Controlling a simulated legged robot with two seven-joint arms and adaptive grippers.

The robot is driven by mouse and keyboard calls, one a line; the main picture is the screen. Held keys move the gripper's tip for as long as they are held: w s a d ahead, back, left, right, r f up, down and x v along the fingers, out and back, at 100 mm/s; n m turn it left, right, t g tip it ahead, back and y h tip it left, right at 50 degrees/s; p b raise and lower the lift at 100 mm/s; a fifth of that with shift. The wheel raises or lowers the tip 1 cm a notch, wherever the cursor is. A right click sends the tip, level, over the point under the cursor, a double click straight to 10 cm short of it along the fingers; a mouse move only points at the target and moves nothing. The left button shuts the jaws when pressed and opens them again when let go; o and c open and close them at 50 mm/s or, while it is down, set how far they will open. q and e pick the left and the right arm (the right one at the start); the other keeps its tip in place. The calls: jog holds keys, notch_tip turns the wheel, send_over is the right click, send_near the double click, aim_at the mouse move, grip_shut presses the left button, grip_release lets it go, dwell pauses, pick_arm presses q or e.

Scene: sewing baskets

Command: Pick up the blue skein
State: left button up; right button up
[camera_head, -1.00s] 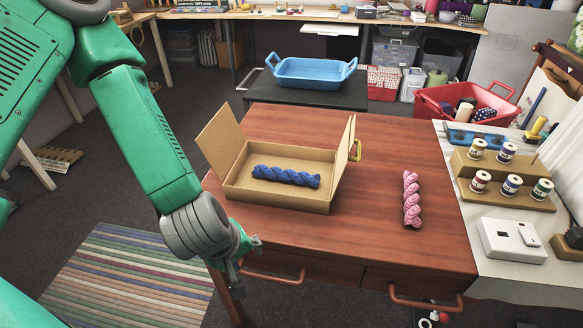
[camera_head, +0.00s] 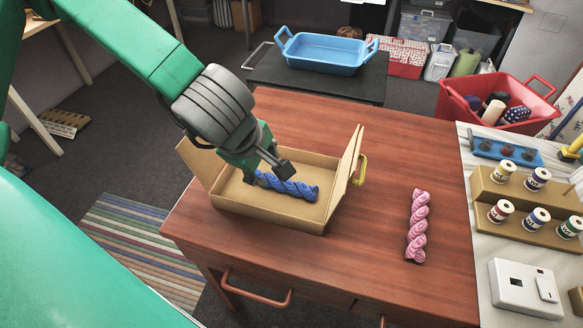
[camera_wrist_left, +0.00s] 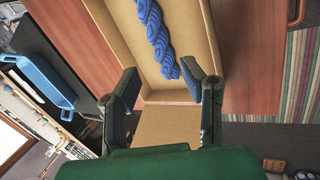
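The blue skein (camera_head: 290,187) lies twisted inside an open cardboard box (camera_head: 265,212) on the wooden table. The skein also shows in the left wrist view (camera_wrist_left: 157,38). My left gripper (camera_head: 266,174) is over the box at the skein's left end, partly covering that end. In the left wrist view my left gripper (camera_wrist_left: 162,76) has its two fingers spread apart, with the skein's end showing between the tips and nothing held. Whether a finger touches the skein I cannot tell. My right gripper is not in view.
The box has raised flaps (camera_head: 347,165) on its sides. A pink skein (camera_head: 418,226) lies on the table (camera_head: 390,150) to the right. A blue tray (camera_head: 325,52) stands behind, and a red basket (camera_head: 455,105) at back right. Thread spools stand on a wooden rack (camera_head: 520,195).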

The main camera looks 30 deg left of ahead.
aim_at(278, 182)
pick_arm(q)
jog(key=b+x, duration=0.2)
jog(key=x, duration=0.2)
jog(key=b+x, duration=0.2)
jog(key=x, duration=0.2)
jog(key=shift+w+d+f, duration=0.1)
jog(key=shift+w+d, duration=0.1)
jog(key=shift+w, duration=0.1)
jog(key=f, duration=0.1)
jog(key=w+a+f+b, duration=0.1)
jog(key=f, duration=0.1)
jog(key=a+f, duration=0.1)
jog(key=shift+w+f+b, duration=0.3)
jog(key=shift+w+b, duration=0.1)
jog(key=shift+w+f, duration=0.15)
jog(key=shift+f, duration=0.1)
jog(key=shift+d+r, duration=0.1)
jog(key=shift+d, duration=0.2)
jog(key=shift+d, duration=0.1)
jog(key=c, duration=0.6)
jog(key=shift+c, duration=1)
